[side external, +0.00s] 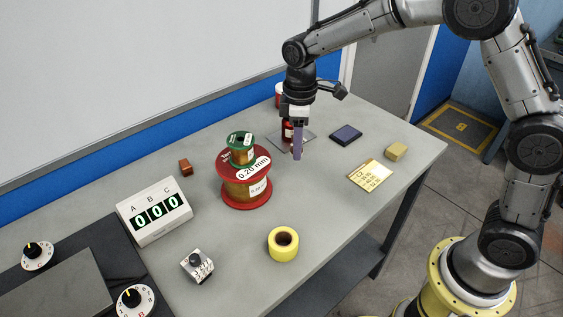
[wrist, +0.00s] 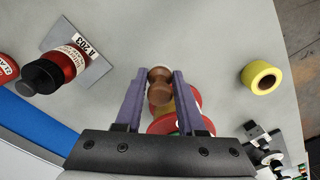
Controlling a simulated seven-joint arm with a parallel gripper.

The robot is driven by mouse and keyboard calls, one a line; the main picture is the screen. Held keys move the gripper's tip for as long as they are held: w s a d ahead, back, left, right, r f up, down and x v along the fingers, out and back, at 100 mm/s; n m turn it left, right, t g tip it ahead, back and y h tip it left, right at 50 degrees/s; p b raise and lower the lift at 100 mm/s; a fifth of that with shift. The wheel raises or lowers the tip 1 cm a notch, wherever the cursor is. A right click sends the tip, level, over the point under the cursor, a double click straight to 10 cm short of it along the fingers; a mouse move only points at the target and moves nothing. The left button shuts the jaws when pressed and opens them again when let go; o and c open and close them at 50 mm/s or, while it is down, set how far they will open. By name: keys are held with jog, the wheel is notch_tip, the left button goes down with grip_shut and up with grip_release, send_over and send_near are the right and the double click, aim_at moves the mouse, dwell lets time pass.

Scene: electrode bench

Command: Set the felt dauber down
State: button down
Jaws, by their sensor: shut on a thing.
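My gripper (side external: 298,155) points down over the table, in front of a red bottle in the side view. In the wrist view its purple fingers (wrist: 157,80) are shut on the felt dauber (wrist: 159,92), a brown wooden, knob-shaped piece with a paler end. The side view does not show the dauber clearly, as the fingers hide it. I cannot tell exactly how high it is above the table.
The large red spool (side external: 262,199) carries a green spool (side external: 240,140). Bare table (side external: 325,200) lies between.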

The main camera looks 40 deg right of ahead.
send_over(284, 171)
jog(key=f, duration=0.4)
jog(key=shift+s+f, duration=0.2)
jog(key=shift+f, duration=0.05)
jog(key=shift+w+f, duration=0.15)
jog(key=shift+f, duration=1.6)
jog(key=shift+f, duration=0.15)
jog(key=c, duration=0.5)
grip_release()
